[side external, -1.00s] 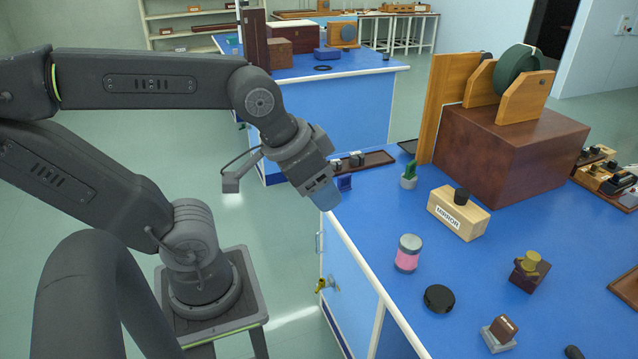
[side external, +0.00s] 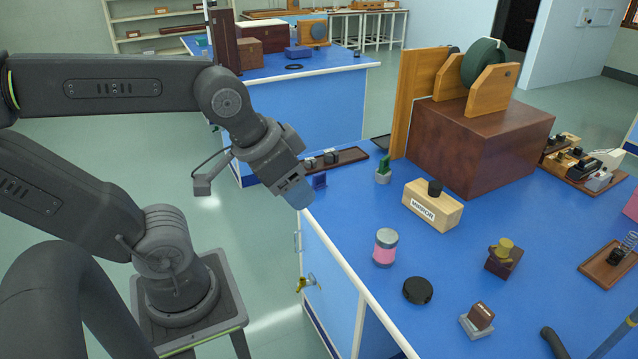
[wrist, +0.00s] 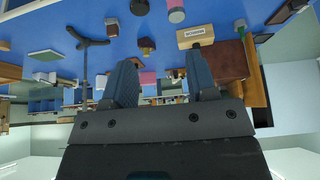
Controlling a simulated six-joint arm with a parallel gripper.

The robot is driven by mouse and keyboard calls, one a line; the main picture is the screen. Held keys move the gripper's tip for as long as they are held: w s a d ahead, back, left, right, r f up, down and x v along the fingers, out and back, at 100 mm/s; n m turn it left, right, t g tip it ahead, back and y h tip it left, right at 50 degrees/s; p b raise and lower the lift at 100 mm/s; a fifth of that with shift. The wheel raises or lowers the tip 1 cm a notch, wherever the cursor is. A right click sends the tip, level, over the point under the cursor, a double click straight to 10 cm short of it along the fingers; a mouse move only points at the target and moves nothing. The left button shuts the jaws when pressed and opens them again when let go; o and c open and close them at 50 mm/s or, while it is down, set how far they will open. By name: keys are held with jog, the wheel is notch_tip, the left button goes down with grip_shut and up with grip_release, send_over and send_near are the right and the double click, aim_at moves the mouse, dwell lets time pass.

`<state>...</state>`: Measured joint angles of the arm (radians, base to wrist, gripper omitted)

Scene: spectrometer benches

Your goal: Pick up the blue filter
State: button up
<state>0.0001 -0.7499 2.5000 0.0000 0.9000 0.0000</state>
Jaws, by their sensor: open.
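I cannot make out the filter in the wrist view, which is upside down.
Near the filter are a brown tray (side external: 350,158) and a cactus (side external: 383,170). The "MIRROR" block (side external: 432,208), pink-banded cylinder (side external: 385,247) and black disc (side external: 418,290) stand farther along the bench. A large brown box (side external: 480,145) is at the back. Bare blue surface lies between them.

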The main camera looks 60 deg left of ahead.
jog(key=o, duration=0.5)
jog(key=w+a+n+g+y, duration=0.2)
jog(key=w+a+n, duration=0.6)
jog(key=w, duration=0.4)
jog(key=n+g+y, duration=0.2)
jog(key=n+g, duration=0.2)
jog(key=n, duration=0.7)
send_near(319, 173)
jog(key=x, duration=0.5)
jog(key=shift+s+d+f, duration=0.1)
jog(key=shift+s+f, duration=0.2)
jog(key=shift+f, duration=0.05)
jog(key=shift+w+x, duration=0.15)
jog(key=shift+x, duration=1.4)
jog(key=shift+w+x, duration=0.1)
jog(key=shift+x, duration=1.5)
